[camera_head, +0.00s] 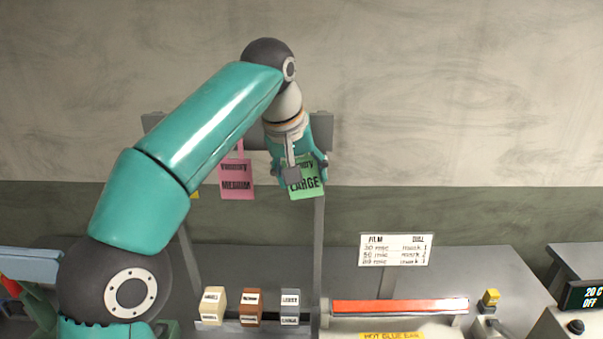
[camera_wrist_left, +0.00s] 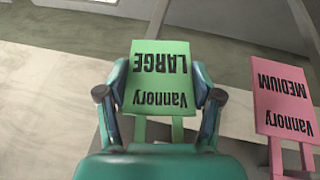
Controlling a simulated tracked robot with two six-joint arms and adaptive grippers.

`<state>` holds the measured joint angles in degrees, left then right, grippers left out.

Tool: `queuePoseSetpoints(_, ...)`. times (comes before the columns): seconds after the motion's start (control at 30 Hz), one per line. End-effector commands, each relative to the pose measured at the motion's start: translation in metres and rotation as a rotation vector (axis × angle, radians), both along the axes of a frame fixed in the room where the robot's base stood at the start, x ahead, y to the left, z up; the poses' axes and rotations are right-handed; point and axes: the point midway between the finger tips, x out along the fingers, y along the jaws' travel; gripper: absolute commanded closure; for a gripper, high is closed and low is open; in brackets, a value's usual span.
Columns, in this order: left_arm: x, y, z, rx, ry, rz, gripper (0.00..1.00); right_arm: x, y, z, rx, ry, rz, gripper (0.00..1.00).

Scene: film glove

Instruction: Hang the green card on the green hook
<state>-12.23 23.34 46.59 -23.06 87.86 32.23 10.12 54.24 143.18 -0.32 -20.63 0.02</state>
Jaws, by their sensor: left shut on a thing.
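The green card (camera_head: 310,188), marked Vannory LARGE, is between the fingers of my left gripper (camera_head: 297,170), which is shut on it in front of the grey rack (camera_head: 322,130). In the left wrist view, the green card (camera_wrist_left: 158,75) appears upside down, with a finger at each side edge and two green straps running toward the palm. The green hook is not visible; my gripper and wrist cover that part of the rack. I cannot tell whether the straps touch a hook. My right gripper is not in view.
A pink MEDIUM card (camera_head: 236,180) hangs just left of the green card; it also shows in the wrist view (camera_wrist_left: 285,98). Below stand small labelled boxes (camera_head: 251,307), a red-topped bar (camera_head: 398,306) and a film sign (camera_head: 395,249).

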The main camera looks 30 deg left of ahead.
Motion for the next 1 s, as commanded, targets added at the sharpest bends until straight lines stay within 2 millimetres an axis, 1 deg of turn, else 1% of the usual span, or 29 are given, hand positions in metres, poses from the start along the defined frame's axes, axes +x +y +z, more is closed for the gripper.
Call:
queuePoseSetpoints(0.33,0.0001,-0.0006,0.0,0.0,0.0,-0.001,0.51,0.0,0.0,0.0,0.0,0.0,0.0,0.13)
queuePoseSetpoints(0.37,0.0001,-0.0006,0.0,0.0,0.0,-0.001,0.31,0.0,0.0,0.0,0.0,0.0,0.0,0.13)
queuePoseSetpoints(0.5,0.0001,-0.0007,0.0002,0.0,0.0,-0.001,0.08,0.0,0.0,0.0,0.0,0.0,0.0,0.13)
queuePoseSetpoints(0.53,0.0002,-0.0008,0.0001,0.0,0.0,-0.001,0.05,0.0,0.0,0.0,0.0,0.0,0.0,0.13)
queuePoseSetpoints(0.87,0.0001,-0.0011,0.0005,0.0,0.0,-0.001,0.05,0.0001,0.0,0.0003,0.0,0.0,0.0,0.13)
queuePoseSetpoints(1.0,-0.0017,-0.0013,0.0058,0.0,-0.001,-0.002,0.05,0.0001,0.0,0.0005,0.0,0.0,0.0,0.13)
